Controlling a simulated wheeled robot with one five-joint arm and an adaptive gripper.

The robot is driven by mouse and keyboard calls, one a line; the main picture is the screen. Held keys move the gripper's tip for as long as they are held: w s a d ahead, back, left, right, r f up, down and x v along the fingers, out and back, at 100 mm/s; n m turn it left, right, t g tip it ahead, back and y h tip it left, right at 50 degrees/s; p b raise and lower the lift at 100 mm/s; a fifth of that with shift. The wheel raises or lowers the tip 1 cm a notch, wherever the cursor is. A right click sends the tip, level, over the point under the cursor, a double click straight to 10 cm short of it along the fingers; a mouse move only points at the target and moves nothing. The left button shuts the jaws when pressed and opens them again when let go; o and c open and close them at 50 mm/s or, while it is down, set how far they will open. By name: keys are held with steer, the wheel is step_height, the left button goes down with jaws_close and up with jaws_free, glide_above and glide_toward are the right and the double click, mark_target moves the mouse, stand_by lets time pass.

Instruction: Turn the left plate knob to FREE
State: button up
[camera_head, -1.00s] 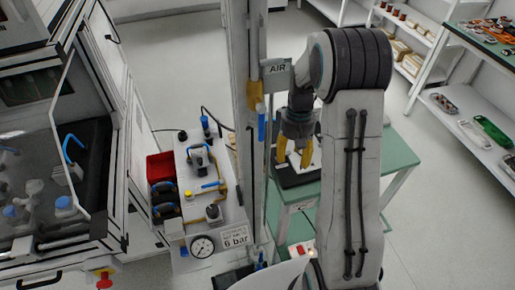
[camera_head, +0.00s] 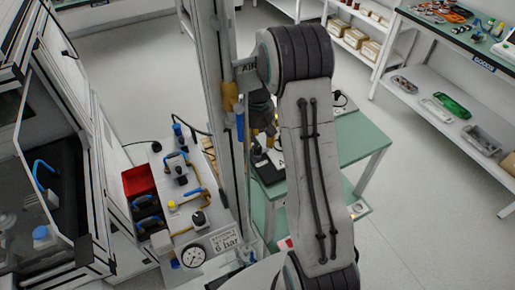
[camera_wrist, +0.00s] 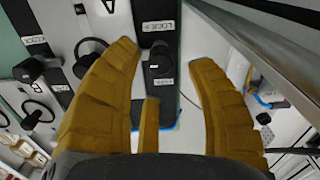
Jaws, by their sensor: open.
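In the wrist view my gripper (camera_wrist: 164,54) is open, its two yellow fingers on either side of a black knob (camera_wrist: 158,62). The knob stands on a dark strip (camera_wrist: 165,113) with small labels above and below it; the upper one appears to read LOCK, the lower one FREE. I see clear gaps between the knob and both fingers, but cannot tell its depth between them. In the head view my gripper (camera_head: 264,131) is partly hidden by my arm, over the dark plate (camera_head: 268,174) on the green bench. I cannot tell the knob's setting.
A pneumatic panel (camera_head: 186,215) is farther left. Floor right of the bench (camera_head: 365,140) is clear.

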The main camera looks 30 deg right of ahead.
mark_target(258, 147)
steer(key=shift+f, duration=2.15)
steer(key=shift+c, duration=0.2)
jaws_close()
